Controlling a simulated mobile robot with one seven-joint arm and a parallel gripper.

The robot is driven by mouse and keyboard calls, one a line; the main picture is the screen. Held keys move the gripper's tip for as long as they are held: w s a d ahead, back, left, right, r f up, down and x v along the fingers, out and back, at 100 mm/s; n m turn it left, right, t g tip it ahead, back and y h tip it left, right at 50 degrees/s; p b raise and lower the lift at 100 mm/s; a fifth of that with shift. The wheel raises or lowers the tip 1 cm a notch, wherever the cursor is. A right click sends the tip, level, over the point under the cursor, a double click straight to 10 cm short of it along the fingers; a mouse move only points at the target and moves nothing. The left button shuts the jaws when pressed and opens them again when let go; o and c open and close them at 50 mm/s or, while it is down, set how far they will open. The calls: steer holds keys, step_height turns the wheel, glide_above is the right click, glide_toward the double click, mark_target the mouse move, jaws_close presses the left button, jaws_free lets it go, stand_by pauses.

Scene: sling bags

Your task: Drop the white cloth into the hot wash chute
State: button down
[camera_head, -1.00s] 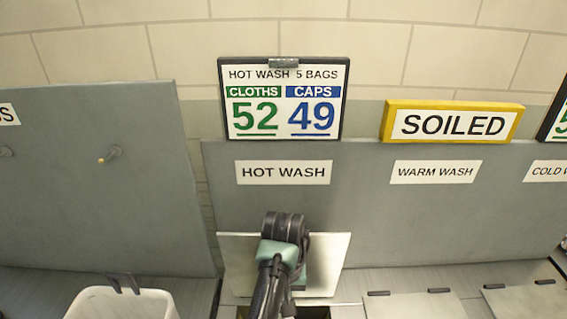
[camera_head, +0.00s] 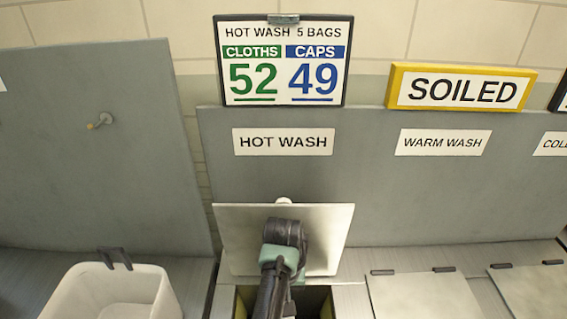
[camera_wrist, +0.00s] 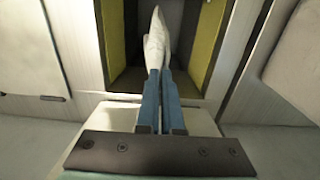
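My gripper (camera_wrist: 158,78) has blue fingers shut on the white cloth (camera_wrist: 156,42), which sticks out past the fingertips as a narrow folded shape. In the wrist view the cloth is in line with the hot wash chute (camera_wrist: 202,48), an open dark shaft with yellow-green side walls. How deep the cloth is relative to the rim I cannot tell. In the head view the chute mouth (camera_head: 319,299) lies below the HOT WASH label (camera_head: 283,142), with its pale lid (camera_head: 235,235) raised behind it. My arm hides the gripper and most of the cloth there.
The warm wash lid (camera_head: 425,297) to the right is closed, and another closed lid (camera_head: 535,293) lies beyond it. A white bin (camera_head: 150,290) stands at the left. A grey back panel (camera_head: 400,205) rises behind the chutes.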

step_height(320, 180, down, 2)
steer(key=shift+f+b, duration=0.1)
steer(key=shift+b, duration=0.3)
steer(key=c, duration=1)
jaws_free()
steer(key=shift+o, duration=0.2)
steer(key=o, duration=1)
steer(key=shift+c, duration=0.2)
steer(key=shift+r, duration=0.2)
